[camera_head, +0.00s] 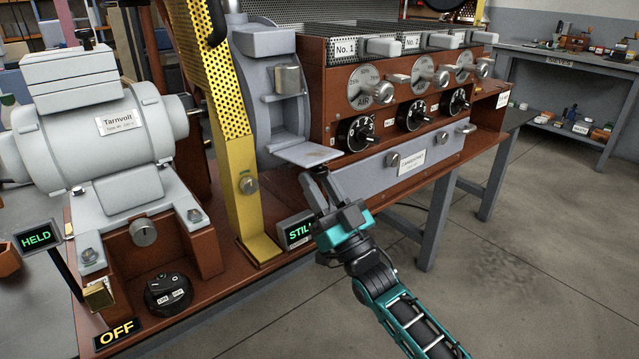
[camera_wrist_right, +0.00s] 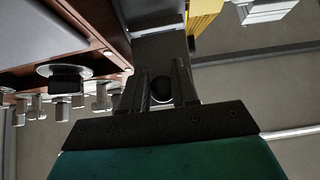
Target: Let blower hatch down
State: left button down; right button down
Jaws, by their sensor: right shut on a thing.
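The blower hatch (camera_head: 308,153) is a thin grey flap. It stands out roughly level from the front of the grey blower housing (camera_head: 270,90). My right gripper (camera_head: 317,180) is just below the flap's outer edge, pointing up at it. In the right wrist view its fingers (camera_wrist_right: 160,90) are on both sides of a dark round knob (camera_wrist_right: 161,89) and shut on it, with a grey plate (camera_wrist_right: 158,48) beyond. How the knob joins the flap is hidden in the head view. My left gripper is not in view.
A lit green sign (camera_head: 297,230), partly hidden by my gripper, stands close to its left. A yellow perforated guard (camera_head: 228,120) and grey motor (camera_head: 95,130) are further left. The red roaster panel with dials (camera_head: 368,85) and a grey drawer (camera_head: 405,160) are to the right.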

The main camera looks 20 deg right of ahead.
jog(key=c, duration=0.8)
grip_release()
jog(key=shift+w, duration=0.1)
pick_arm(q)
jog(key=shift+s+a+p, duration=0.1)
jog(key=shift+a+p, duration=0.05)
jog(key=shift+p, duration=0.3)
pick_arm(e)
jog(key=v, duration=1.3)
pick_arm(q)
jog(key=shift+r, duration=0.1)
pick_arm(e)
jog(key=shift+a, duration=0.1)
